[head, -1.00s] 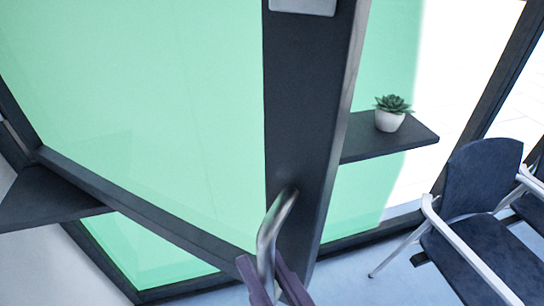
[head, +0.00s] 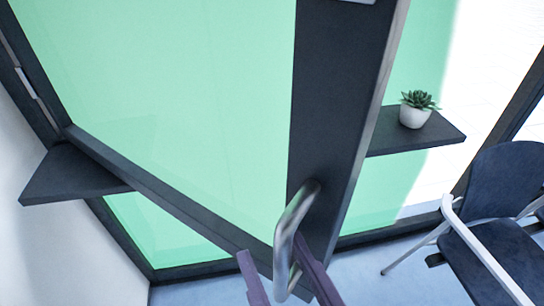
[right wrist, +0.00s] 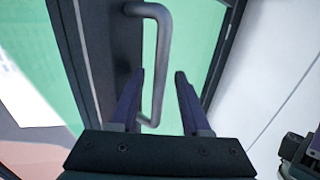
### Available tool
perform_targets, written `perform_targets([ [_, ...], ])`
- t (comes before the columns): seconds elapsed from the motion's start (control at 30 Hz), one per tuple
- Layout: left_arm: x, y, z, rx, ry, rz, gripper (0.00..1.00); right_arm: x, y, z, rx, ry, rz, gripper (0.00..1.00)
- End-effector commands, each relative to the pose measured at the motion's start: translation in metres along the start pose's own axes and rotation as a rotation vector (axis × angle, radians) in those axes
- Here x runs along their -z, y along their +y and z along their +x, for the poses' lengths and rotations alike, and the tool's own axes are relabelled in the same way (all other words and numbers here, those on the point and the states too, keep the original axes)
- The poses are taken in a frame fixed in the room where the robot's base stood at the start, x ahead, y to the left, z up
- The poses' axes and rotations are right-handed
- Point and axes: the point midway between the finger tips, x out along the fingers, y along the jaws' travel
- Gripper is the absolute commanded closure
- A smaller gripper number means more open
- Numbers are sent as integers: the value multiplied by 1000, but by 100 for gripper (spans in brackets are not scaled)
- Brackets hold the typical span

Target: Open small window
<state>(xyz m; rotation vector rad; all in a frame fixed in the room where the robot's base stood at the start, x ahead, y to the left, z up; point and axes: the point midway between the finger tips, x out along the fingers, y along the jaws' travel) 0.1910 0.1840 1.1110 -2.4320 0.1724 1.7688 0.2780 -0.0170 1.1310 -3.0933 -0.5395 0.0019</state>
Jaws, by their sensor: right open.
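The small window (head: 180,100) is a pale green glass pane in a dark frame. Its sash stands swung out at an angle from the fixed frame, with its lower edge running down toward me. A grey metal bar handle (head: 287,238) sits on the wide dark stile (head: 335,110); the handle also shows in the right wrist view (right wrist: 162,50). My right gripper (head: 283,268), with purple fingers, is open. The lower part of the handle lies between its fingers, which appear apart from it in the right wrist view (right wrist: 160,75).
A dark shelf (head: 440,136) with a potted succulent (head: 416,110) is behind the sash at right. A dark chair (head: 500,190) with pale armrests stands at right. Pale blue floor shows below.

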Motion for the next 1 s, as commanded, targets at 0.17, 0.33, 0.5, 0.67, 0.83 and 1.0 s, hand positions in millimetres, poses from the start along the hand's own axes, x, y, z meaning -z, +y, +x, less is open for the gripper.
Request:
perform_targets([
  [0.17,0,0,2,1,0,1,50,-1,0,-10,0,-1,-1,53],
  [0.33,-2,0,8,1,0,0,50,-3,0,-43,1,-5,-1,53],
  [0.5,-4,0,14,0,0,0,50,-3,0,-76,1,-4,0,53],
  [0.67,-5,1,17,-1,0,-2,50,-2,0,-95,1,-2,1,53],
  [0.83,-5,2,17,-4,1,-6,50,0,0,-100,0,1,0,53],
  [1.0,-5,3,17,-6,1,-8,50,0,0,-99,0,1,0,53],
])
